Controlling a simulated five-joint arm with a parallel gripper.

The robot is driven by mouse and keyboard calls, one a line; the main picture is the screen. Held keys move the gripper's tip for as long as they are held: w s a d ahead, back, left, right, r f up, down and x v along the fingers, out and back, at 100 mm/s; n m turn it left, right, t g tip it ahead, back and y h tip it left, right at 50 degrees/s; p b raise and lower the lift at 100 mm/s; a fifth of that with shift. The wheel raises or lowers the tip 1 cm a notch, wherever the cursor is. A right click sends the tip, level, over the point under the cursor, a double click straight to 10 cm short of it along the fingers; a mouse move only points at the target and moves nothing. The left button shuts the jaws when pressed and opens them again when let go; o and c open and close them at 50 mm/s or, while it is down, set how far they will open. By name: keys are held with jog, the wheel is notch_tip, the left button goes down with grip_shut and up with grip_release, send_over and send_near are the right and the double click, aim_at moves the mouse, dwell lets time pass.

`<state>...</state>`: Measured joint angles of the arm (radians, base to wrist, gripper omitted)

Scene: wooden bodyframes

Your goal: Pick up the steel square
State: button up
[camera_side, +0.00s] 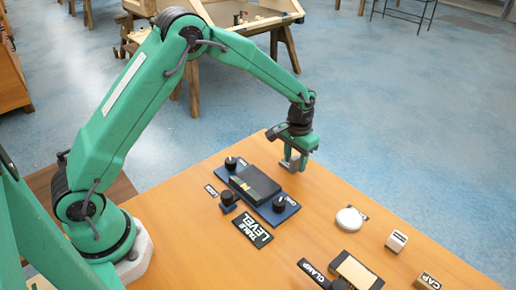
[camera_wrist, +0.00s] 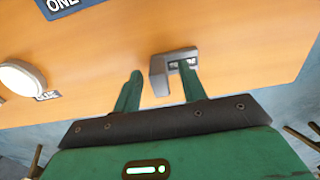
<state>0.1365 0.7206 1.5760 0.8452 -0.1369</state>
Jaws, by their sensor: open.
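The steel square (camera_side: 293,162) is a small grey L-shaped metal piece near the far edge of the wooden table in the side view. In the wrist view my gripper (camera_wrist: 160,69) is open, with the square's left arm showing between the fingers. The right finger covers part of the square. I cannot tell whether either finger touches it.
A blue base (camera_side: 287,211) with a black block and knobs lies left of the square. A white disc (camera_side: 349,219), a white block (camera_side: 396,241) and a tan block (camera_side: 356,271) are nearer the front right. The table edge (camera_wrist: 302,70) is close by.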

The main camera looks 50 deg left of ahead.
aim_at(296, 157)
jog(key=shift+f, duration=0.1)
dwell(0.4)
grip_shut()
notch_tip(296, 157, up, 2)
notch_tip(296, 157, up, 2)
jog(key=shift+r, duration=0.25)
jog(key=s+d+r, duration=0.6)
jog(key=s+d, duration=0.1)
jog(key=d, duration=0.2)
jog(key=shift+s+r, duration=0.15)
jog(key=shift+r, duration=0.15)
dwell(0.4)
